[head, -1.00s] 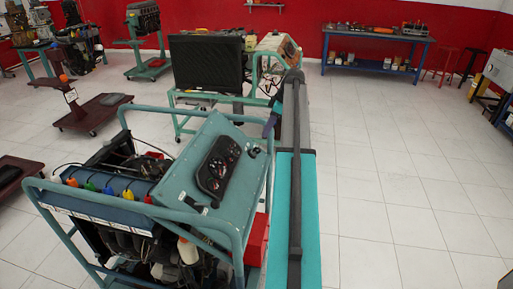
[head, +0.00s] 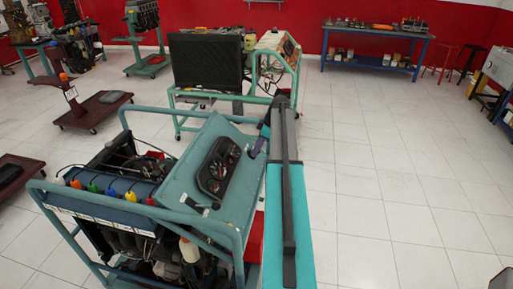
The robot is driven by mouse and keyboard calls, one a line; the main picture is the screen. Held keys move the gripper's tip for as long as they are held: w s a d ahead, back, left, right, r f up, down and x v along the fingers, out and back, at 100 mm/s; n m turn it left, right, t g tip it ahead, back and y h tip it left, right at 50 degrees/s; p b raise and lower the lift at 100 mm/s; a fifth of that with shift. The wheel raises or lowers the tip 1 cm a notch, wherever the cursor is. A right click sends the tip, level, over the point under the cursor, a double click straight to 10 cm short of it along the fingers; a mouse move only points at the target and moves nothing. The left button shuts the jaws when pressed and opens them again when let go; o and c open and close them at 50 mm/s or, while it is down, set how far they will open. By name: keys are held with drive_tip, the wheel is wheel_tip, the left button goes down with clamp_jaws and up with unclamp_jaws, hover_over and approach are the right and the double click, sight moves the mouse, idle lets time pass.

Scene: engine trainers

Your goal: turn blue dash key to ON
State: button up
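The blue-teal dash panel (head: 172,180) is tilted on a teal tube-framed engine stand in the head view. Its black gauge cluster (head: 218,166) shows round dials. A small black part with a white label (head: 194,205) is at the panel's lower left; I cannot tell whether it is the key. My arm rises from the bottom centre along the panel's right side. My gripper (head: 258,146) is small and dark at the panel's upper right edge, close to its face. Contact cannot be made out, nor whether the fingers are open. The key is not clearly seen.
The stand's teal rails (head: 140,212) surround the engine and panel. A red box (head: 254,240) is partly hidden behind my arm. Tiled floor is clear on the right, up to a blue workbench (head: 374,48).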

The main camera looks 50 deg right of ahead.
drive_tip(key=shift+w+f, duration=0.1)
drive_tip(key=shift+f, duration=0.2)
clamp_jaws()
drive_tip(key=shift+m, duration=0.4)
drive_tip(key=m, duration=0.1)
drive_tip(key=m+y, duration=0.1)
drive_tip(key=m, duration=0.1)
drive_tip(key=shift+w+d+f+g+b, duration=0.1)
drive_tip(key=shift+d+g+b, duration=0.1)
drive_tip(key=shift+g+b, duration=0.15)
drive_tip(key=m+y, duration=0.1)
drive_tip(key=m, duration=0.3)
drive_tip(key=shift+d+f+y, duration=0.1)
drive_tip(key=shift+y, duration=0.3)
unclamp_jaws()
